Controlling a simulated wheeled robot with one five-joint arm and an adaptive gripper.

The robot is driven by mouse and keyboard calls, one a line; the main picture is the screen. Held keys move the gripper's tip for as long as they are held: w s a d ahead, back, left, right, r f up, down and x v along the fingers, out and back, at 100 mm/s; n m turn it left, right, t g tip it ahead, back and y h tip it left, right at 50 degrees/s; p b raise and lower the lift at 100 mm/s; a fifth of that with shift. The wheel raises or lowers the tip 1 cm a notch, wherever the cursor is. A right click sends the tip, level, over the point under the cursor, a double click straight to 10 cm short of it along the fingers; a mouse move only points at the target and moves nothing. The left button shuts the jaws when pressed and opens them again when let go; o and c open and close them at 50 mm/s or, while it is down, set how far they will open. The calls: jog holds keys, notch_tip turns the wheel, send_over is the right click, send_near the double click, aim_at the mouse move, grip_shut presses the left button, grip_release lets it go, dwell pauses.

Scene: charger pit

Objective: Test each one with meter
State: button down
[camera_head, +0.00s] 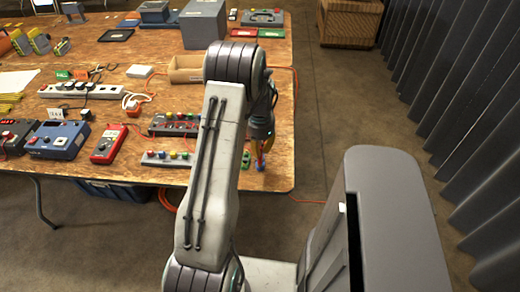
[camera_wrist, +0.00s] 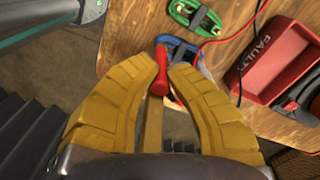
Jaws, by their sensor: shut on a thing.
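My gripper (camera_head: 262,148) is at the table's near right corner in the head view. In the wrist view its yellow fingers (camera_wrist: 160,72) are closed around a slim red probe-like piece (camera_wrist: 161,62). A blue oval piece (camera_wrist: 180,47) lies just beyond the fingertips, partly hidden; I cannot tell whether the red piece touches it. A green oval piece (camera_wrist: 196,16) with a red lead lies beyond it and shows beside my arm in the head view (camera_head: 245,159). A red handheld meter (camera_head: 108,143) lies on the table left of my arm.
A red tray marked FAULT (camera_wrist: 272,52) is close on the right in the wrist view. Blue (camera_head: 57,139) and dark instruments, a white power strip (camera_head: 80,91), button boxes (camera_head: 175,124) and a cardboard box (camera_head: 187,69) crowd the wooden table. Red leads cross it.

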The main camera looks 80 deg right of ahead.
jog(key=shift+f+b, duration=0.3)
dwell(0.5)
jog(key=c, duration=0.8)
grip_release()
jog(key=shift+c, duration=0.2)
jog(key=shift+r, duration=0.1)
jog(key=shift+r+p, duration=2.45)
jog(key=shift+r, duration=1.25)
